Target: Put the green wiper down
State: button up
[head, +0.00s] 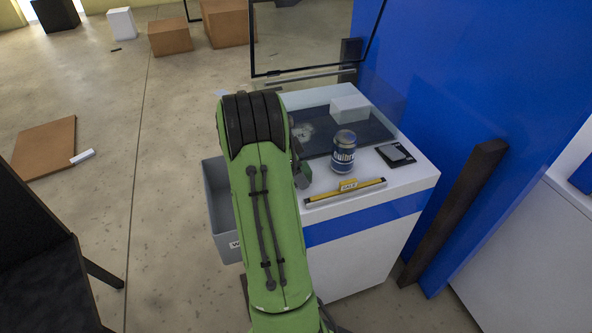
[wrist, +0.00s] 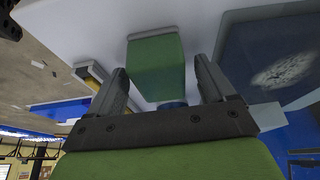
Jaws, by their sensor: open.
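The green wiper shows as a green block (wrist: 155,70) in the wrist view, over the white counter top. My gripper (wrist: 158,76) is open, with one finger on each side of the green block. A gap shows beside the fingers, and I cannot tell whether either one touches it. In the head view my green arm reaches over the left edge of the white counter (head: 405,180) and hides most of the gripper and the wiper.
Behind are a dark panel (head: 375,127) with a white smudge and a white block (head: 350,108). A grey bin (head: 218,200) stands left of the counter.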

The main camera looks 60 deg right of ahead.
jog(key=p+v, duration=0.4)
jog(key=v, duration=0.8)
jog(key=w+a+r+n+t, duration=0.2)
jog(key=a+r+n, duration=0.3)
jog(key=a, duration=0.4)
jog(key=w+a+r+n+t, duration=0.2)
jog(key=a+r+n, duration=0.2)
jog(key=a+n, duration=0.3)
jog(key=s+a+n+t+y, duration=0.1)
jog(key=s+a+n, duration=0.2)
jog(key=a+n, duration=0.2)
jog(key=s+a+n+t+y, duration=0.1)
jog(key=s+a+n+t, duration=0.1)
jog(key=a+n, duration=0.3)
jog(key=s+a+f+n+t+y, duration=0.1)
jog(key=s+a+n, duration=0.4)
jog(key=a, duration=0.7)
jog(key=shift+t, duration=0.4)
